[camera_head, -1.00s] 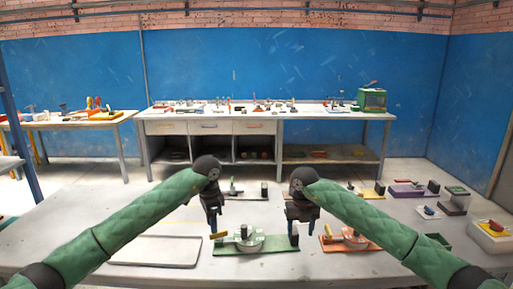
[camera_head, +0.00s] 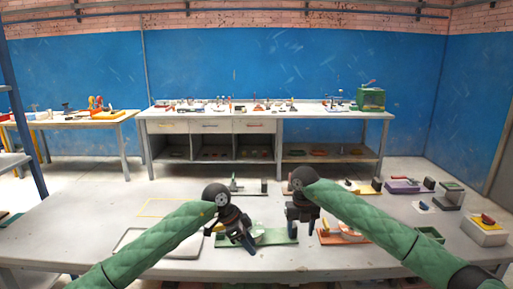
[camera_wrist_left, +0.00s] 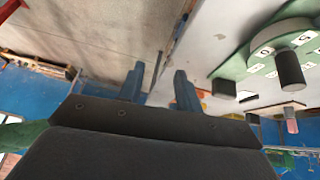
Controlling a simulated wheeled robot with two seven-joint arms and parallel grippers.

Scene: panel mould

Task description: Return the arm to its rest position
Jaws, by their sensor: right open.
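My left gripper (camera_head: 248,246) hangs over the near side of the green board (camera_head: 284,240) in the head view, tilted and covering part of it. In the left wrist view its two fingers (camera_wrist_left: 160,88) stand apart with nothing between them, so it is open and empty. The green board's pale round fixture (camera_head: 262,234) is partly hidden behind the gripper. A green disc with a dark knob (camera_wrist_left: 289,68) shows at the right of the left wrist view. My right gripper (camera_head: 299,237) is open, pointing down by the board's right end.
An orange board (camera_head: 330,239) lies right of the green one. A flat pale tray (camera_head: 135,240) lies at the left, partly behind my left arm. Purple (camera_head: 402,187) and yellow (camera_head: 357,186) boards stand further right.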

